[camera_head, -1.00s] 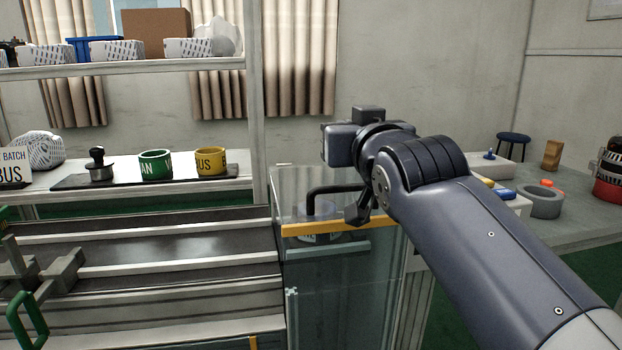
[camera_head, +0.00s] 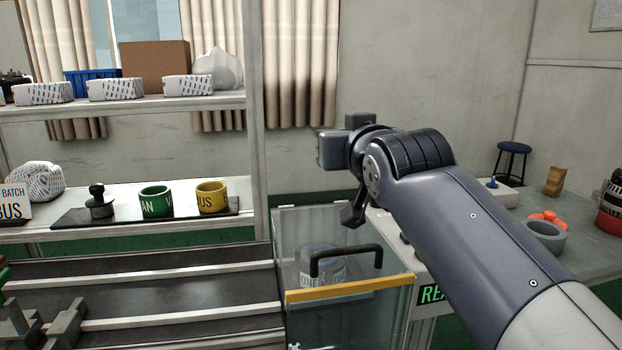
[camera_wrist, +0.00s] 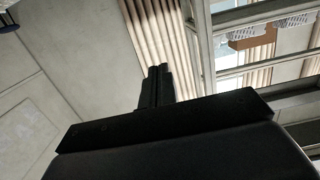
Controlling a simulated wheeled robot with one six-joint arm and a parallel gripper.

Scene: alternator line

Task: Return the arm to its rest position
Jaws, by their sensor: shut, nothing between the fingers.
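My arm reaches in from the lower right in the head view, bent at the wrist, with its dark end raised in front of the grey wall. My gripper (camera_wrist: 157,72) shows in the wrist view with its two dark fingers together and nothing between them. It points toward the beige curtain and the wall. In the head view the fingers are hard to make out behind the wrist. The arm end is above and apart from the glass-sided box (camera_head: 350,320).
The box has a black handle (camera_head: 346,254) and a yellow edge strip. A conveyor (camera_head: 170,286) lies left of it. A grey table (camera_head: 590,243) with parts is at right.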

